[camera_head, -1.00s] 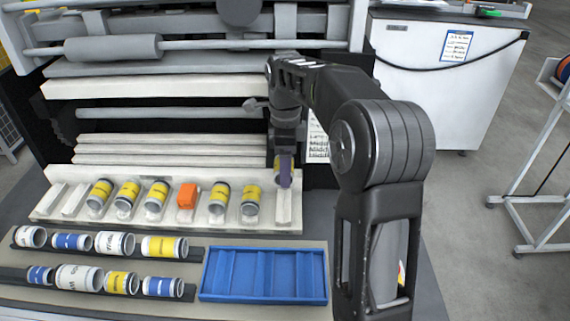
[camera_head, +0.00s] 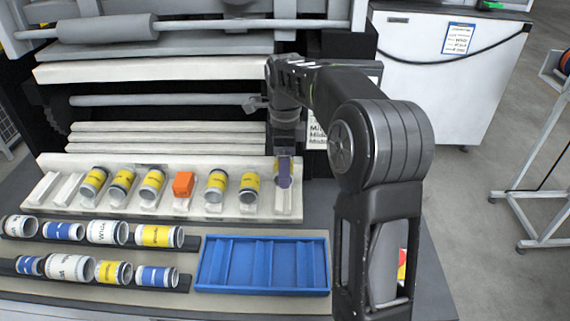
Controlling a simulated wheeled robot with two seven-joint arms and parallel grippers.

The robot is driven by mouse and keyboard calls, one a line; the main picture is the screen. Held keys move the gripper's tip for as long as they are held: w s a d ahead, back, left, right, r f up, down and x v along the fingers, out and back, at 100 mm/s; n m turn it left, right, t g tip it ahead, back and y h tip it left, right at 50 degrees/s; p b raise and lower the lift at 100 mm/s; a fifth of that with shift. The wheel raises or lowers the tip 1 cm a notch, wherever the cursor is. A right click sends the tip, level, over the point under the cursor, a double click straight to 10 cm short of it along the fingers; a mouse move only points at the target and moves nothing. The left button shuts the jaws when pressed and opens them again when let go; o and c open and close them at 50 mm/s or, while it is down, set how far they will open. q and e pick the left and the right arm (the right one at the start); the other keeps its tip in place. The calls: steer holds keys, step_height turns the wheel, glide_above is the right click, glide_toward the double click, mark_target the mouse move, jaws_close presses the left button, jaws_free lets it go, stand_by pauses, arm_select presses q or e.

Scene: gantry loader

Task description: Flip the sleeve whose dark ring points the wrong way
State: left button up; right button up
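A pale rack (camera_head: 130,160) holds a row of yellow-banded sleeves: the first (camera_head: 93,182), second (camera_head: 122,186) and third (camera_head: 152,184) left of an orange block (camera_head: 183,184), then two more, (camera_head: 216,185) and (camera_head: 249,187), right of it. My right gripper (camera_head: 284,172), pointing down, is over the rack's right end. A yellow sleeve (camera_head: 277,165) shows around its purple finger, apparently held above the rightmost slot (camera_head: 283,205); most of it is hidden, including any dark ring. My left gripper is out of view.
Two dark trays in front hold white, blue and yellow sleeves, such as a white one (camera_head: 107,232). An empty blue divided tray (camera_head: 263,290) lies right of them. Two slots (camera_head: 44,188) at the rack's left are empty. Machine rollers (camera_head: 160,100) stand behind.

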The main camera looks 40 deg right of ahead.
step_height(320, 180, down, 3)
steer(key=shift+b, duration=1)
steer(key=shift+f+b, duration=0.45)
steer(key=shift+f, duration=0.9)
steer(key=o, duration=1.9)
steer(key=shift+r, duration=0.45)
step_height(320, 180, up, 7)
steer(key=shift+f+p, duration=0.1)
steer(key=shift+p, duration=0.55)
